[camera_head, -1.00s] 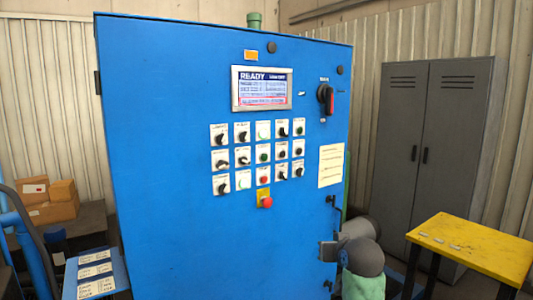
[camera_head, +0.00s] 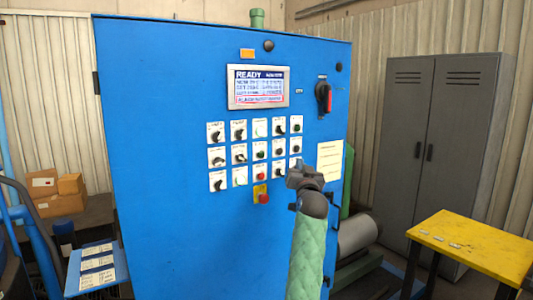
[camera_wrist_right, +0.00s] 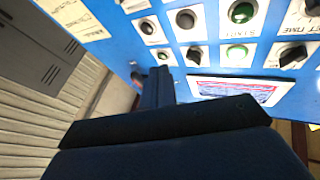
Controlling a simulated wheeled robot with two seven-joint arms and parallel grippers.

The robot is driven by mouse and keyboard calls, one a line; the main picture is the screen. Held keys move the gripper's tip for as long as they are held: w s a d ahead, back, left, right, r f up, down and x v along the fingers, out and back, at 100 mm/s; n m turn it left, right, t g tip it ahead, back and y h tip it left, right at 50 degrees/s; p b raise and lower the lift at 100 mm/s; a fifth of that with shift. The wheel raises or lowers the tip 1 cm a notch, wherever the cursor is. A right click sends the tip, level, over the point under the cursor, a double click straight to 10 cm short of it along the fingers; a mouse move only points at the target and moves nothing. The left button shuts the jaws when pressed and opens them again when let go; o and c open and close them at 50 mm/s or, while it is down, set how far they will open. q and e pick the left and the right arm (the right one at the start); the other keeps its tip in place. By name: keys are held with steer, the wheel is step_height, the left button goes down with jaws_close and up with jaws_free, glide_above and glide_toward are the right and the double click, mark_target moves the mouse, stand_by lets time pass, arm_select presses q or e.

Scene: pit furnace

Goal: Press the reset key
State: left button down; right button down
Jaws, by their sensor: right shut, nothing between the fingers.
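The blue control cabinet (camera_head: 150,150) carries rows of keys, knobs and lamps on white plates, including a red button (camera_head: 261,177). No label can be read clearly enough to pick out the reset key. My right gripper (camera_head: 298,176) is shut and empty, in front of the lower right of the key rows, and hides part of them. Contact cannot be told. My left gripper is not in view.
A display (camera_head: 259,87) reading READY sits above the keys. A red emergency stop (camera_head: 263,197) is below them, and a red-black rotary switch (camera_head: 324,96) is at upper right. A yellow table (camera_head: 470,245) and grey locker (camera_head: 435,150) stand to the right.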

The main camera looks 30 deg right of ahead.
mark_target(280, 151)
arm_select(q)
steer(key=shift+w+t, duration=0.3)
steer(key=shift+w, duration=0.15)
arm_select(e)
steer(key=shift+s+d+r+h, duration=0.1)
steer(key=shift+s+r+h, duration=0.2)
steer(key=shift+r+h, duration=0.3)
